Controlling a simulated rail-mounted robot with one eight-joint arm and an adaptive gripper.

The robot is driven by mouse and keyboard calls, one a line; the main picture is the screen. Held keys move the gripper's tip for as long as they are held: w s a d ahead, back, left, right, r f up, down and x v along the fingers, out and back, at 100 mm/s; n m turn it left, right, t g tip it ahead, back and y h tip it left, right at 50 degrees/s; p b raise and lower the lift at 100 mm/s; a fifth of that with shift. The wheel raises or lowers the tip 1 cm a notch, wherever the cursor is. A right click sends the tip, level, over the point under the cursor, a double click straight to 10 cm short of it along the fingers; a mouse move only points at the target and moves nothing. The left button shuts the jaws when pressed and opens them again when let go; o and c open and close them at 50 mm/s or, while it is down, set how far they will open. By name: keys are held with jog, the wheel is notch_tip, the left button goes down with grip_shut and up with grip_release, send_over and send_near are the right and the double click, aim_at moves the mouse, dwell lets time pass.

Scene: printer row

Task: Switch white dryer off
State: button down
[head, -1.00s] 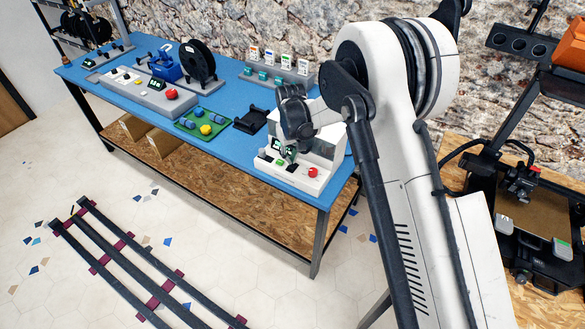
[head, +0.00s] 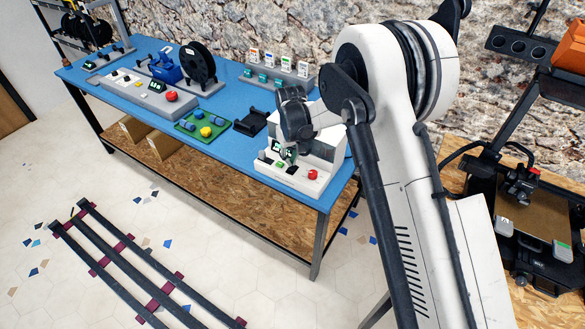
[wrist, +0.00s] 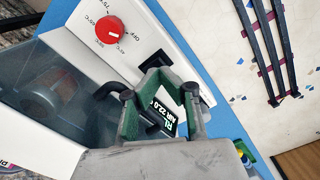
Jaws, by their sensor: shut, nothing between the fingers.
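The white dryer (head: 325,150) stands on the right end of the blue bench, with a clear window and a sloping front panel. Its red knob (head: 312,174) is at the panel's right; the wrist view shows the knob (wrist: 109,30) with OFF and temperature marks around it. A black switch (wrist: 155,63) sits beside the knob, partly hidden by a finger. The lit display (wrist: 162,112) shows between the finger links. My gripper (head: 288,153) is shut and empty, pointing down close over the panel left of the knob. Its green fingers (wrist: 176,82) show in the wrist view; contact cannot be told.
A black holder (head: 251,123), a green tray (head: 201,126) and a grey control box (head: 145,95) stand left on the bench. A rack with cards (head: 277,73) is behind. A printer (head: 535,215) stands at right. Floor in front is clear except dark rails (head: 140,265).

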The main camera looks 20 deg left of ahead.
aim_at(291, 168)
jog(key=shift+f+b, duration=1.25)
jog(key=shift+f, duration=0.15)
dwell(1.1)
jog(key=shift+r, duration=0.1)
jog(key=shift+r+p, duration=0.7)
jog(key=shift+r, duration=2.7)
